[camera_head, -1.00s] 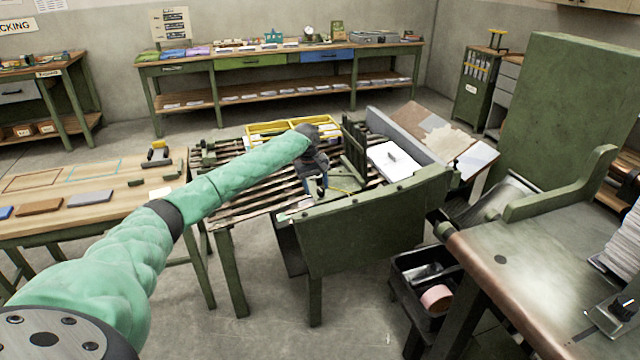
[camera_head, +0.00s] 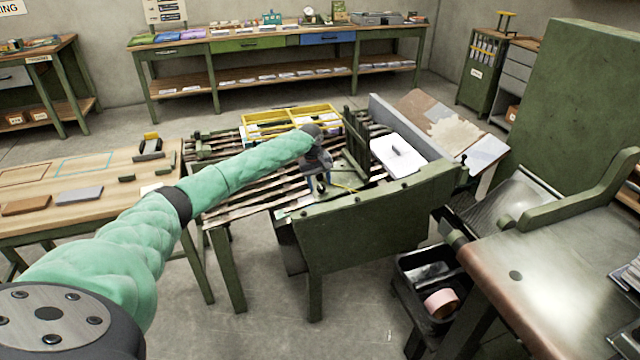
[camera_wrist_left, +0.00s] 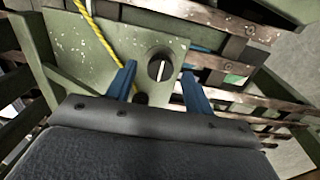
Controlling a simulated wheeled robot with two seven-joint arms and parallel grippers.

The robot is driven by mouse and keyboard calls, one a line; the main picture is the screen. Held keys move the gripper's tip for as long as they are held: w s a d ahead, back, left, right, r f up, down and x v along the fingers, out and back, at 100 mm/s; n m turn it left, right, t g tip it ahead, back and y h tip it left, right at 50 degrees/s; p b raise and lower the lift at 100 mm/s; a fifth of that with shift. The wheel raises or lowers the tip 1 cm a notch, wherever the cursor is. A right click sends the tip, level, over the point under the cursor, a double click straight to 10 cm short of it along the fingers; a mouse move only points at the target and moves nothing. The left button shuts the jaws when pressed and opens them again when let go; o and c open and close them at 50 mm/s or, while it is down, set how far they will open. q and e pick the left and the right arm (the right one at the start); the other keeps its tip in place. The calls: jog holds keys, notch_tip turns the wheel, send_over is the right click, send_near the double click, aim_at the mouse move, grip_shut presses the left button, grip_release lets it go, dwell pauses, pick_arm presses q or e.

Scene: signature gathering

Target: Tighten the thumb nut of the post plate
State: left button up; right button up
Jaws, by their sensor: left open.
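The thumb nut (camera_wrist_left: 160,68) is a round dark knob with a pale line across it, in the middle of the left wrist view. It sits on the worn green post plate (camera_wrist_left: 115,30). My left gripper (camera_wrist_left: 158,78) is open, its two blue fingers on either side of the nut in that view; I cannot tell whether they touch it. In the head view my left gripper (camera_head: 319,183) points down at the slatted green bench, and the nut is hidden there. My right gripper is not in view.
A yellow cord (camera_wrist_left: 98,38) runs over the plate beside the left finger. A green panel (camera_head: 385,225) stands at the near side of the slatted bench. A yellow tray (camera_head: 285,118) and a white pad (camera_head: 398,155) lie near my gripper. A wooden table (camera_head: 85,190) is at left.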

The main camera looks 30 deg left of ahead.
pick_arm(q)
jog(key=shift+d+f, duration=0.1)
jog(key=shift+f, duration=0.4)
jog(key=shift+f, duration=0.1)
